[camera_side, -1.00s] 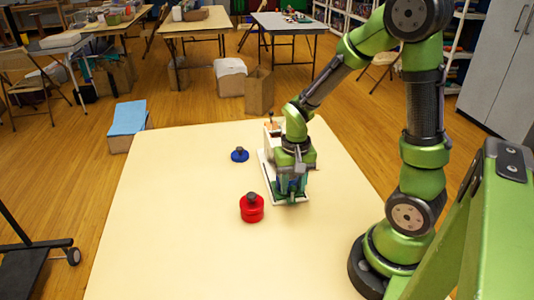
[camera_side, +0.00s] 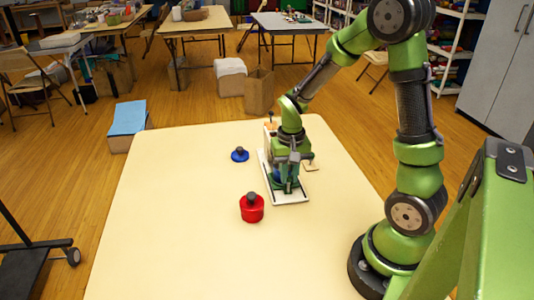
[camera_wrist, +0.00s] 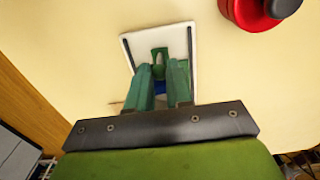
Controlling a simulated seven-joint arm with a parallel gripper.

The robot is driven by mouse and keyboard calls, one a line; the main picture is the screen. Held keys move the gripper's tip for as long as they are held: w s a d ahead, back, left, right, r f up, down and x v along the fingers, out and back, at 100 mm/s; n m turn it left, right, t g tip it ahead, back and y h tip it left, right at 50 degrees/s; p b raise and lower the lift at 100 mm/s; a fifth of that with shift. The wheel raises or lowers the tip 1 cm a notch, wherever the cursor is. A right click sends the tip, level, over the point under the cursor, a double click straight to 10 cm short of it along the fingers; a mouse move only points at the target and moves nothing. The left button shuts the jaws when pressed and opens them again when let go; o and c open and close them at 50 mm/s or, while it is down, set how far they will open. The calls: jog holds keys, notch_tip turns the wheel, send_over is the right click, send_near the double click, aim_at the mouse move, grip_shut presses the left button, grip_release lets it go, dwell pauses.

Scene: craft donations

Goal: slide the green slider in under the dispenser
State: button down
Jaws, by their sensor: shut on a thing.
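The green slider (camera_side: 290,189) sits on a long white base (camera_side: 296,200) on the table. My gripper (camera_side: 287,180) is shut on the slider from above and hides much of it. In the wrist view, a green part of the slider (camera_wrist: 159,54) shows just beyond my fingertips (camera_wrist: 160,72), over the white base (camera_wrist: 175,38) with its dark side rails. A bit of blue shows between the fingers. The white dispenser (camera_side: 268,136) stands at the far end of the base, partly hidden behind my arm.
A red lidded pot (camera_side: 252,210) with a dark knob stands left of the base's near end; it also shows in the wrist view (camera_wrist: 249,12). A blue knobbed disc (camera_side: 239,156) lies farther back. A small tan piece (camera_side: 311,166) lies right of the base. The table's left side is clear.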

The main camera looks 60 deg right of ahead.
jog(key=shift+w+d, duration=2.2)
jog(key=c, duration=1.1)
grip_release()
notch_tip(320, 180, up, 8)
jog(key=shift+f, duration=0.25)
jog(key=s+a+r+n+t+y, duration=0.1)
jog(key=s+a+r+n+t, duration=0.1)
jog(key=s+a+r, duration=0.3)
jog(key=s+a+r+n+t, duration=0.2)
jog(key=s+a+r+t, duration=0.3)
jog(key=a, duration=0.6)
jog(key=shift+s+a+r+n+y, duration=0.4)
jog(key=shift+s+r, duration=0.05)
jog(key=shift+s, duration=0.25)
